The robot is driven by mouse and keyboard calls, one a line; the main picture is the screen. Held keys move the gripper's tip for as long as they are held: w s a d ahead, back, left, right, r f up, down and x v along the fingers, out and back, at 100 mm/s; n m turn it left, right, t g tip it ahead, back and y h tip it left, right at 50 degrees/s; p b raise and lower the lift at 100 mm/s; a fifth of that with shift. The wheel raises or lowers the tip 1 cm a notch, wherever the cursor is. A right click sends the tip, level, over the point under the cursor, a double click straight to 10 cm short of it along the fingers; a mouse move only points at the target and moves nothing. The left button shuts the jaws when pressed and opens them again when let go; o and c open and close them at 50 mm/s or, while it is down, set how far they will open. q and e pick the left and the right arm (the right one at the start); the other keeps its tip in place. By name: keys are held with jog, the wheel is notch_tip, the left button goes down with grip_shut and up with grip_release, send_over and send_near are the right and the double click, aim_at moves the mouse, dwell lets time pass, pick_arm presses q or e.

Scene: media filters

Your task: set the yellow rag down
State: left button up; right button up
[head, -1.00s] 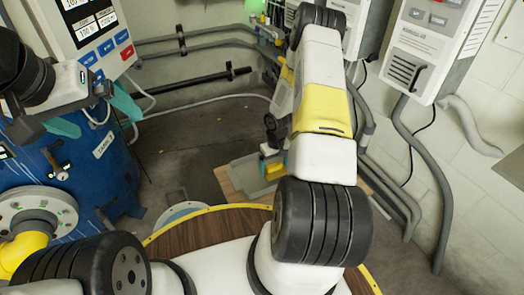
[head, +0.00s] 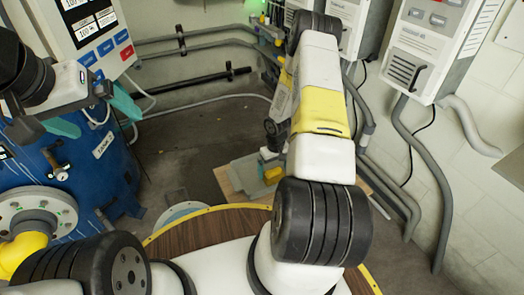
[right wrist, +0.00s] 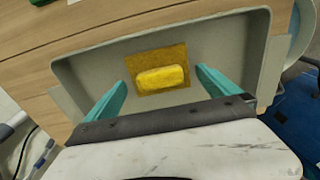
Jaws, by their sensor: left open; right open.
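The yellow rag (right wrist: 162,77), a rounded folded bundle, lies on a mustard-coloured square (right wrist: 147,60) in the shallow grey tray (right wrist: 85,75). My right gripper (right wrist: 160,80) is open, with one teal finger on each side of the rag in the right wrist view and visible space between. In the head view a small yellow patch of it (head: 273,175) shows beside my right arm, in the tray (head: 243,176); my arm hides much of that spot. My left gripper (head: 93,115) is open and empty at the left, in front of the blue tank.
The tray stands on a wooden surface (right wrist: 35,60). A blue tank (head: 85,190) with a flanged yellow pipe stands at the left. Grey wall boxes (head: 425,50) and pipes (head: 400,130) line the right wall. A green item (right wrist: 42,2) shows at the top edge of the right wrist view.

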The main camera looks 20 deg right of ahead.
notch_tip(320, 180, up, 10)
notch_tip(320, 180, up, 14)
jog(key=t, duration=0.1)
send_over(274, 171)
jog(key=a, duration=0.1)
jog(key=s+a+r+t, duration=0.1)
jog(key=s+a+r, duration=0.1)
jog(key=r, duration=0.5)
jog(key=s+a+r+t, duration=0.1)
jog(key=s+a+r, duration=0.15)
jog(key=r, duration=0.45)
jog(key=s+a+r+t+y, duration=0.1)
jog(key=s+a+r, duration=0.3)
jog(key=s, duration=0.5)
jog(key=s+a+r+m+t+y, duration=0.1)
jog(key=s+a+r, duration=0.3)
jog(key=s+r, duration=0.5)
jog(key=shift+a+r+t, duration=0.15)
jog(key=shift+r+t, duration=0.05)
jog(key=shift+t, duration=0.2)
